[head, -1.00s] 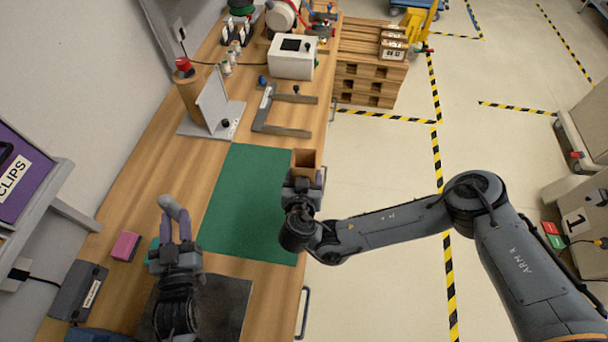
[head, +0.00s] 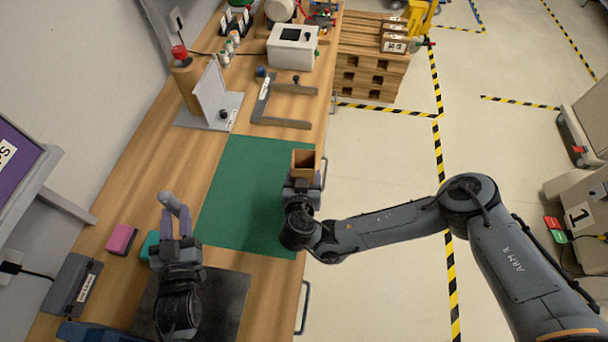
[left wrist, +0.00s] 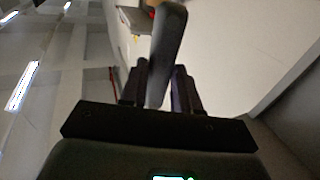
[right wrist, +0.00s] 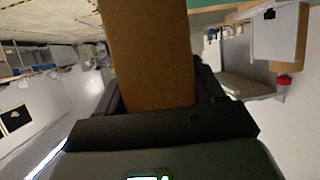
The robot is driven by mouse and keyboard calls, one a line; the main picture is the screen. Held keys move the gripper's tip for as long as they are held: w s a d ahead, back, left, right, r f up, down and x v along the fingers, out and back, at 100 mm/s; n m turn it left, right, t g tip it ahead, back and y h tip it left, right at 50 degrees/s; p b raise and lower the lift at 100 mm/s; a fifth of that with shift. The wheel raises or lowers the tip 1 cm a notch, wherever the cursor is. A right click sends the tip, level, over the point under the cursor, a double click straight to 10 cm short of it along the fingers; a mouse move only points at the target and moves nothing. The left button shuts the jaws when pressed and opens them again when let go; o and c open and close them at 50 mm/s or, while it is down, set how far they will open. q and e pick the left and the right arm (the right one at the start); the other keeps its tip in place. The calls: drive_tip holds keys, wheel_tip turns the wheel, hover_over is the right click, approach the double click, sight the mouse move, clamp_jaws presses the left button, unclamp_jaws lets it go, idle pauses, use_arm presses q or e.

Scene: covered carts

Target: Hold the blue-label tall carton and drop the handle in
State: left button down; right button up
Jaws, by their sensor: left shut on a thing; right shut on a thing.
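The tall carton (head: 304,163) is brown with an open top; in the head view it stands up from my right gripper (head: 302,182), over the right edge of the green mat. My right gripper is shut on it, and the carton also fills the middle of the right wrist view (right wrist: 148,55). I see no blue label on the sides that show. My left gripper (head: 176,236) is shut on a grey handle (head: 170,202), whose rounded end sticks out past the fingers. The handle also shows in the left wrist view (left wrist: 167,50). It is apart from the carton, to its left.
A green mat (head: 240,195) lies bare mid-bench. A dark mat (head: 222,305) lies under my left arm. A pink block (head: 121,239) and a teal block (head: 149,246) are left of it. A grey fork-shaped fixture (head: 262,105) and a metal bracket (head: 210,100) stand farther back.

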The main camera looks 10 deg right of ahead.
drive_tip(key=shift+f+b, duration=0.8)
drive_tip(key=shift+f, duration=1.05)
idle(0.4)
